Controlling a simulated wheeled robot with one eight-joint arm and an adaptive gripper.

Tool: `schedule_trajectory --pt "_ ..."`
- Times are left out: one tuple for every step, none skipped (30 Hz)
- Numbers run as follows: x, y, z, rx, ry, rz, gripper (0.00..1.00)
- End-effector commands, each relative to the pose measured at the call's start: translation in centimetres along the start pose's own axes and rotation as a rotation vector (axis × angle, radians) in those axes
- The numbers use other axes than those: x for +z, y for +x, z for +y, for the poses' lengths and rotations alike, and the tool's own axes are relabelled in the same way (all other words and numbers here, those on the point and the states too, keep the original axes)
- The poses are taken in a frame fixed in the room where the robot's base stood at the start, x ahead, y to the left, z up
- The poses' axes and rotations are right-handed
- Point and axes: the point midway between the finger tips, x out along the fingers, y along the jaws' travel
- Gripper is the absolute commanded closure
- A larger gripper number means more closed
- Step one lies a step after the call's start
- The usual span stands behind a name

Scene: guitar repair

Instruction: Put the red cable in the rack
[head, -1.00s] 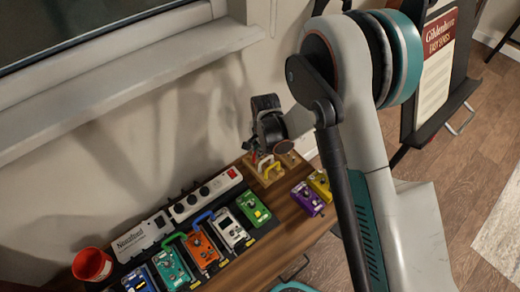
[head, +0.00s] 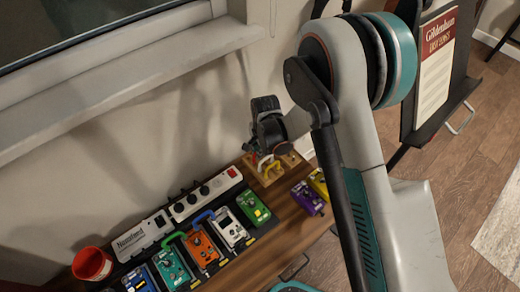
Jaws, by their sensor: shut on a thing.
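The wooden rack (head: 264,179) stands at the far end of the pedal table, against the wall. My gripper (head: 264,154) is right above the rack, pointing down, and is shut on the red cable (head: 261,159). Only a small red bit of the cable shows under the dark fingers. Whether the cable touches the rack cannot be told. A yellow cable (head: 271,167) sits at the rack, just beside the red one. My arm hides part of the area to the right.
A pedalboard with a green pedal (head: 253,208), a white pedal (head: 230,229) and an orange pedal (head: 201,249) lies left of the rack. A purple pedal (head: 308,197) is to the right. A power strip (head: 205,194) and red cup (head: 92,264) lie along the wall.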

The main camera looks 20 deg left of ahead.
Motion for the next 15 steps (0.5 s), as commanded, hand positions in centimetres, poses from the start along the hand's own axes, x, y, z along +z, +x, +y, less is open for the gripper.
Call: schedule_trajectory --pt "0.0 0.1 0.0 0.0 0.0 0.0 1.0" --pt "0.0 0.15 0.01 0.0 0.0 0.0 1.0" --pt "0.0 0.22 0.01 0.0 0.0 0.0 1.0" --pt "0.0 0.26 0.02 0.0 0.0 0.0 1.0" --pt "0.0 0.31 0.02 0.0 0.0 0.0 1.0" --pt "0.0 0.38 0.03 0.0 0.0 0.0 1.0" --pt "0.0 0.42 0.04 0.0 0.0 0.0 1.0" --pt "0.0 0.47 0.04 0.0 0.0 0.0 1.0" --pt "0.0 0.53 0.05 0.0 0.0 0.0 1.0" --pt "0.0 0.58 0.05 0.0 0.0 0.0 1.0" --pt "0.0 0.62 0.06 0.0 0.0 0.0 1.0" --pt "0.0 0.69 0.07 0.0 0.0 0.0 1.0" --pt "0.0 0.73 0.07 0.0 0.0 0.0 1.0" --pt "0.01 0.78 0.08 0.0 0.0 0.0 1.0" --pt "0.01 0.84 0.09 0.0 0.0 0.0 1.0"
